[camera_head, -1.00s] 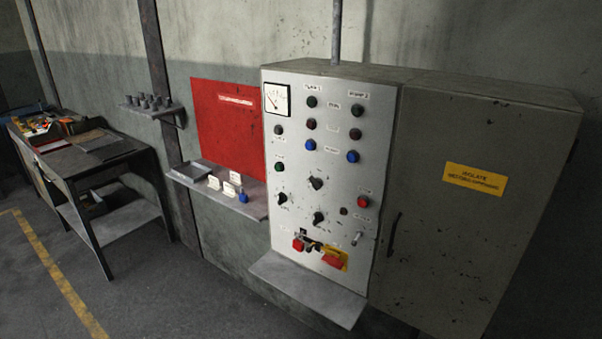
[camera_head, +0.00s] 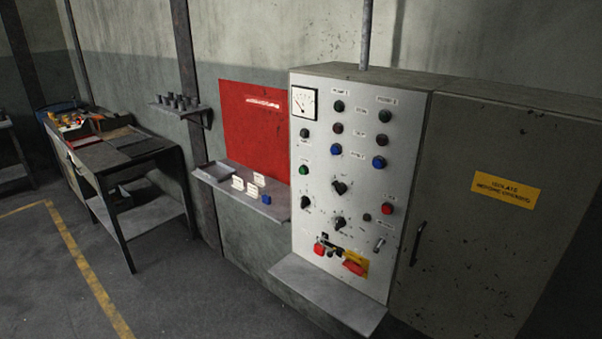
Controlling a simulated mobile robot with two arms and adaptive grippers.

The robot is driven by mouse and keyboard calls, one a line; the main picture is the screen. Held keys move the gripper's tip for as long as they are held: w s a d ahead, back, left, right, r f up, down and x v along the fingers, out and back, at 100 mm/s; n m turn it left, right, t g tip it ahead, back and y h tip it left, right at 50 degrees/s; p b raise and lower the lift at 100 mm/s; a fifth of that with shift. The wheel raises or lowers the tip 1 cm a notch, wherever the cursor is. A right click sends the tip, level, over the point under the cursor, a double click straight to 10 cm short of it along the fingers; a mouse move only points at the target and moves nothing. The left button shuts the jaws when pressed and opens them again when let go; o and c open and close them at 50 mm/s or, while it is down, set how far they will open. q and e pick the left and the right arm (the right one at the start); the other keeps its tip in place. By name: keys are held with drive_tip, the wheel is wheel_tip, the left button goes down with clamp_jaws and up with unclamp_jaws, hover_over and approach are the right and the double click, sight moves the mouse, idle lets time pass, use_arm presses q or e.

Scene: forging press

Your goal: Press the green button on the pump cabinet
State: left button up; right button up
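The pump cabinet (camera_head: 310,235) stands against the wall right of centre, with a light grey control panel facing me. A green button (camera_head: 303,170) sits on the panel's left side, below the gauge. Two darker green buttons or lamps show near the top, one left (camera_head: 339,106) and one right (camera_head: 385,116). The small labels are too blurred to read surely. Blue, red and black buttons and knobs share the panel. Neither of my grippers is in view.
A grey ledge (camera_head: 325,293) juts out below the panel. A shelf (camera_head: 220,186) with small cards and a blue item is to its left, under a red board (camera_head: 252,128). A workbench (camera_head: 150,147) stands further left. The floor (camera_head: 190,300) in front is clear.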

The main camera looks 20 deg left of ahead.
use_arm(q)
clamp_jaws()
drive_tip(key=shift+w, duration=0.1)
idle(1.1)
